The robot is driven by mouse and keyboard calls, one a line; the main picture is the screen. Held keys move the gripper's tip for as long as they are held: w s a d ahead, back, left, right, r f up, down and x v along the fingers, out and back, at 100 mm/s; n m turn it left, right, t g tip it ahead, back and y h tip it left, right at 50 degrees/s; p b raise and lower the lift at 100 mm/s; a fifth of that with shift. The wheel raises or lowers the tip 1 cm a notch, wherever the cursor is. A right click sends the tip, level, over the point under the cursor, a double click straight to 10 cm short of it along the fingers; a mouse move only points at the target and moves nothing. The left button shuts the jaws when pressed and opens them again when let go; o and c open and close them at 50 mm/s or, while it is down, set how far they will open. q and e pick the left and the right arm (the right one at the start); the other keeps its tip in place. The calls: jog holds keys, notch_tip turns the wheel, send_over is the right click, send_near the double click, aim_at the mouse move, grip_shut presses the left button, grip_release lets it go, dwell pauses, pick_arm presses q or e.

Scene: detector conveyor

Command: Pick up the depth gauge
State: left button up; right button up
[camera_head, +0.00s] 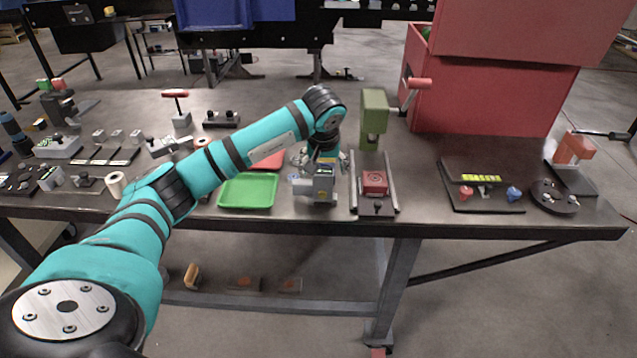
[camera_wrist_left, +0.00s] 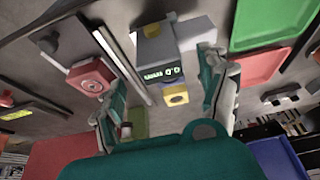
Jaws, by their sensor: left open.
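The depth gauge (camera_head: 323,187) is a grey block with a small green display, standing near the front of the workbench. In the left wrist view the gauge (camera_wrist_left: 158,50) shows a lit display and a yellow part with a dark hole at its near end. My left gripper (camera_head: 321,157) is above and just behind it, pointing down, partly hidden by my wrist and the gauge. In the left wrist view the open fingers (camera_wrist_left: 163,72) stand on either side of the gauge. I cannot tell whether they touch it. My right gripper is in neither view.
A green tray (camera_head: 248,204) lies left of the gauge, with a red tray (camera_head: 270,160) behind it. A railed fixture with a red block (camera_head: 374,182) is close on the right. A green press (camera_head: 374,112) and a red cabinet (camera_head: 490,100) stand behind right.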

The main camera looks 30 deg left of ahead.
aim_at(315, 187)
pick_arm(q)
jog(key=shift+x, duration=1.45)
jog(key=shift+r, duration=0.1)
grip_shut()
